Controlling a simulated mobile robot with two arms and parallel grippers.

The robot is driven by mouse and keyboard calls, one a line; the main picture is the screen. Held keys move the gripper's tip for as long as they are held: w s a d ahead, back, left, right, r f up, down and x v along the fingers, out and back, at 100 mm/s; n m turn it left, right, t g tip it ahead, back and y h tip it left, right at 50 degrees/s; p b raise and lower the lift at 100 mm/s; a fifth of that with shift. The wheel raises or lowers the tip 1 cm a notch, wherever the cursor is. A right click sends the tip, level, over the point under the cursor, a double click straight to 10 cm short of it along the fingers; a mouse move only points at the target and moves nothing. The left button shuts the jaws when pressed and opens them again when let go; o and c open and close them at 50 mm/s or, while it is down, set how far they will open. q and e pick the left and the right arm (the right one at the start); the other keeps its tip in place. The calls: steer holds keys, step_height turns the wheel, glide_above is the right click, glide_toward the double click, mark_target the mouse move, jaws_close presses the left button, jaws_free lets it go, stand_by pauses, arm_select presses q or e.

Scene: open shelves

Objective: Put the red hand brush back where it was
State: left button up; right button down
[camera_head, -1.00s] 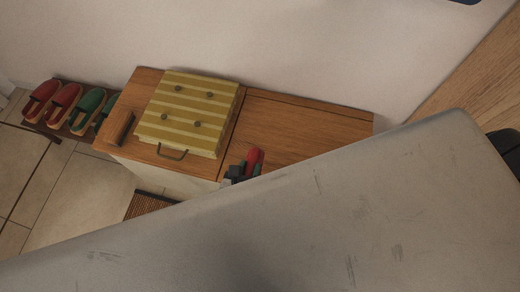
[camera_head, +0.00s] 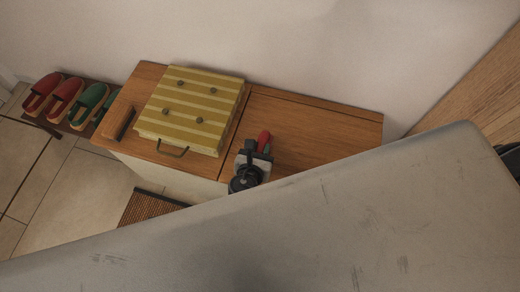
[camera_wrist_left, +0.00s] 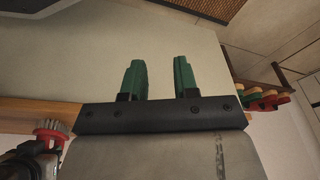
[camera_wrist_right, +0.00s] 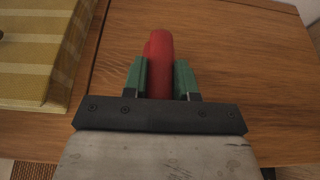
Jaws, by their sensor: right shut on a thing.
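The red hand brush (camera_head: 264,137) shows its red end at my right gripper, over the front of the wooden cabinet top (camera_head: 310,125). My right gripper (camera_head: 262,151) is shut on it; in the right wrist view the red handle (camera_wrist_right: 159,62) lies between the green fingers (camera_wrist_right: 160,78). Whether it touches the wood is unclear. In the left wrist view, the brush's pale bristles and red body (camera_wrist_left: 50,133) show at the lower left. My left gripper (camera_wrist_left: 160,78) is open and empty before a pale cabinet face; it is hidden in the head view.
A yellow striped box (camera_head: 190,110) with dark knobs and a handle stands on the cabinet top, left of the brush. A wooden piece (camera_head: 125,123) lies at the left end. Red and green slippers (camera_head: 68,98) stand at far left. The cabinet top right of the brush is clear.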

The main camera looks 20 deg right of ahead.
arm_select(q)
steer(key=shift+r, duration=0.15)
arm_select(e)
steer(key=c, duration=1.3)
jaws_free()
steer(key=shift+f, duration=0.15)
steer(key=o, duration=0.4)
arm_select(q)
steer(key=shift+r, duration=0.1)
arm_select(e)
steer(key=shift+s+a+r, duration=0.1)
steer(key=shift+r, duration=0.1)
arm_select(q)
step_height(320, 180, down, 7)
steer(key=s+p, duration=0.2)
steer(key=shift+s, duration=0.15)
arm_select(e)
steer(key=v, duration=1.1)
steer(key=shift+s+a+r, duration=0.1)
steer(key=shift+s+a, duration=0.15)
arm_select(q)
steer(key=shift+a, duration=0.1)
